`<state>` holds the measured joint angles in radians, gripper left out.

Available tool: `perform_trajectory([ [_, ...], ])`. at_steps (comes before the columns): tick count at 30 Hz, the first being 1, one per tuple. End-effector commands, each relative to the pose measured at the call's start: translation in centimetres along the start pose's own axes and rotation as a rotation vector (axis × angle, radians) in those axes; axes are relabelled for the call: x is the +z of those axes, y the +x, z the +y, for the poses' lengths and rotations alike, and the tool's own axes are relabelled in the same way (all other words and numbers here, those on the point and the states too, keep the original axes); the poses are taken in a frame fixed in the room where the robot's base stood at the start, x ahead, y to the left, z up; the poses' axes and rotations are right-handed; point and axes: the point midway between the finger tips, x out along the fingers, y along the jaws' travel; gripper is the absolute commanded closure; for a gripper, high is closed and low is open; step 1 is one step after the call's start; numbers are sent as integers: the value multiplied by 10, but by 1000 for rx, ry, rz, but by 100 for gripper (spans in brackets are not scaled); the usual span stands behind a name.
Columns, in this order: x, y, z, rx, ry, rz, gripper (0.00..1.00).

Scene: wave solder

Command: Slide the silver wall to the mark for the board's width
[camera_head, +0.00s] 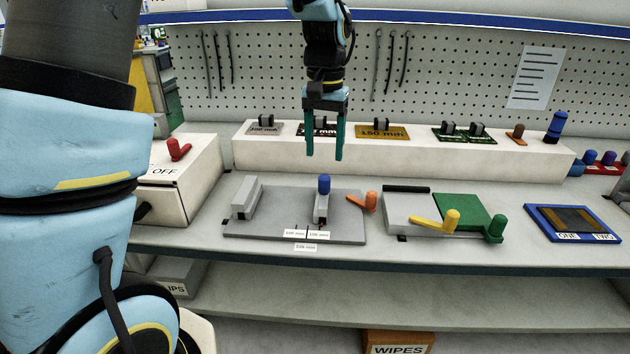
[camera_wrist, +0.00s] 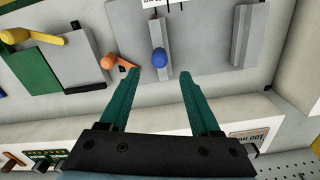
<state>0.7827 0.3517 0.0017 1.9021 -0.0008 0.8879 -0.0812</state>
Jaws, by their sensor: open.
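The silver wall (camera_head: 320,208) is a short upright bar with a blue knob (camera_head: 324,184) on top. It stands on a grey plate (camera_head: 268,225), right of a second, fixed-looking silver wall (camera_head: 244,199). White width labels (camera_head: 306,235) sit at the plate's front edge, below the wall's front end; their figures are too small to read surely. An orange lever (camera_head: 364,200) is at the plate's right side. My gripper (camera_head: 325,158) is open and empty, above and behind the plate. In the wrist view the blue knob (camera_wrist: 159,58) lies ahead, between the lines of the green fingers (camera_wrist: 155,75).
A white shelf (camera_head: 340,155) with small gauge blocks runs behind the plate. A yellow-handled fixture (camera_head: 435,221) with a green board (camera_head: 462,215) stands to the right. A white box with a red lever (camera_head: 178,150) is at left. A blue-framed tray (camera_head: 571,238) lies far right.

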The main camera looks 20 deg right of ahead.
Motion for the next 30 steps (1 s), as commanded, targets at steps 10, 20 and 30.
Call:
perform_trajectory([
  [10,1,62,0,0,-1,-4,36],
  [20,0,83,-1,0,-1,0,36],
  [30,1,83,-1,0,-1,0,52],
])
